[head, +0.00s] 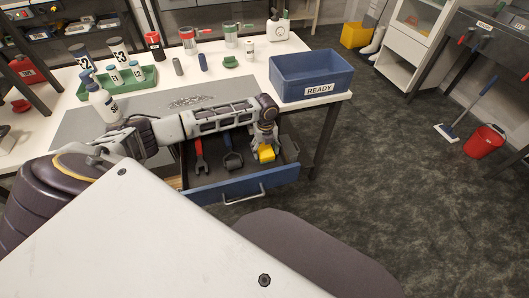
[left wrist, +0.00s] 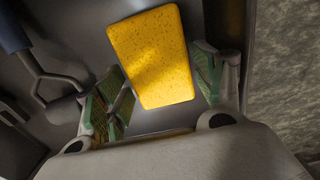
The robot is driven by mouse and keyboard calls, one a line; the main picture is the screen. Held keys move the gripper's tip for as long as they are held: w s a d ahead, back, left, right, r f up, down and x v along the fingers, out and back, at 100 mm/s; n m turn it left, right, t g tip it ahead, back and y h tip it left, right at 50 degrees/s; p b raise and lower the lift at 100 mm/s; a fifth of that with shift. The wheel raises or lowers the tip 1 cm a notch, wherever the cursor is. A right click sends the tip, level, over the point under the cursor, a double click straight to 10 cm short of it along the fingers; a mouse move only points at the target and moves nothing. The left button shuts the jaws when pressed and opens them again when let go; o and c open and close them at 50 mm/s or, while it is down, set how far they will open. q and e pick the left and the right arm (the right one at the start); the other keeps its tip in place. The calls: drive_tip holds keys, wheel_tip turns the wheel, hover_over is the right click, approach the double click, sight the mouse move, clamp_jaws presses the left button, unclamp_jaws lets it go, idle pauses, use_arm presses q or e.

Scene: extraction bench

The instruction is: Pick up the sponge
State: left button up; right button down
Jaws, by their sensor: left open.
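The yellow sponge (head: 266,154) lies in the open blue drawer (head: 240,187), toward its right end. My left gripper (head: 261,145) reaches down into the drawer over the sponge. In the left wrist view the sponge (left wrist: 152,55) is a speckled yellow block. My open left gripper (left wrist: 163,92) has one green-padded finger on each side of the sponge's near end. A gap shows at the right finger; the left finger is close to the sponge, and I cannot tell if it touches. My right gripper is not in view.
A red-handled tool (head: 200,158) and a dark tool (head: 232,160) lie in the drawer left of the sponge. The blue READY bin (head: 312,78) stands on the bench above. A green tray (head: 118,85) with bottles is at the bench's left. Floor right of the drawer is clear.

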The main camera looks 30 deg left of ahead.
use_arm(q)
drive_tip(key=shift+f, duration=0.5)
drive_tip(key=c, duration=0.7)
